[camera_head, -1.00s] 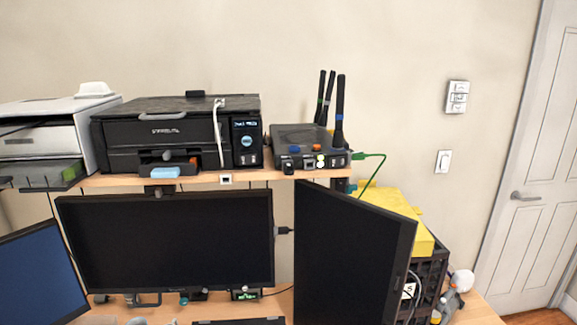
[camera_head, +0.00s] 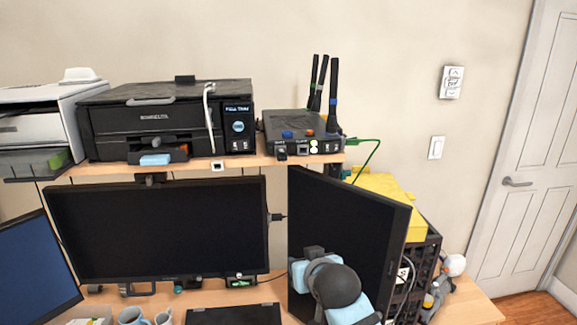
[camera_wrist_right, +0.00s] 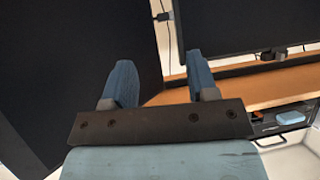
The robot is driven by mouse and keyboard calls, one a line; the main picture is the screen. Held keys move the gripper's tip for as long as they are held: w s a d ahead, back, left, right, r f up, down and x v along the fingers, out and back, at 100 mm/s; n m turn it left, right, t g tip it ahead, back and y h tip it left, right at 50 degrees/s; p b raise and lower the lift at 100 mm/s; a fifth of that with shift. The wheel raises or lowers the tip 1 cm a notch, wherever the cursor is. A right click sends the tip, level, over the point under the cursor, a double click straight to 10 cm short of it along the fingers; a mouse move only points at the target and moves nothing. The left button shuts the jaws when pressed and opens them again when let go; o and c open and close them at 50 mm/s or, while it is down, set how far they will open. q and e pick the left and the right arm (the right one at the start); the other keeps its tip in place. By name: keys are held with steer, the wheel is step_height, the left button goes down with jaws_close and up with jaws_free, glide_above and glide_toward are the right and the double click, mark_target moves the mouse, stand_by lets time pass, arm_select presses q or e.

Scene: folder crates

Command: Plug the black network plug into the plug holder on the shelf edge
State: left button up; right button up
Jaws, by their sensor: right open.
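A small white socket piece, apparently the plug holder (camera_head: 217,166), sits on the shelf's front edge below the printer. A small black plug (camera_head: 278,217) with a thin cable sticks out beside the middle monitor's right edge; I cannot tell for certain that it is the network plug. It also appears near the top of the right wrist view (camera_wrist_right: 163,17). My right arm is in front of the angled monitor in the head view, its fingertips hidden. In the right wrist view my right gripper (camera_wrist_right: 160,82) is open and empty, apart from the plug. My left gripper is out of view.
The wooden shelf (camera_head: 110,172) carries a black printer (camera_head: 150,120) and a router (camera_head: 300,130) with antennas and a green cable. The middle monitor (camera_head: 155,230) and angled monitor (camera_head: 340,220) stand below. A yellow box (camera_head: 385,195) tops a black crate at right.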

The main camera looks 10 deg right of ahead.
step_height(320, 180, up, 14)
steer(key=w+a+t, duration=0.1)
steer(key=w+a, duration=0.1)
steer(key=m+h, duration=0.2)
glide_toward(282, 150)
steer(key=x, duration=0.9)
steer(key=shift+w+f, duration=0.15)
steer(key=shift+w, duration=0.2)
steer(key=shift+t, duration=0.3)
steer(key=shift+c, duration=0.4)
jaws_close()
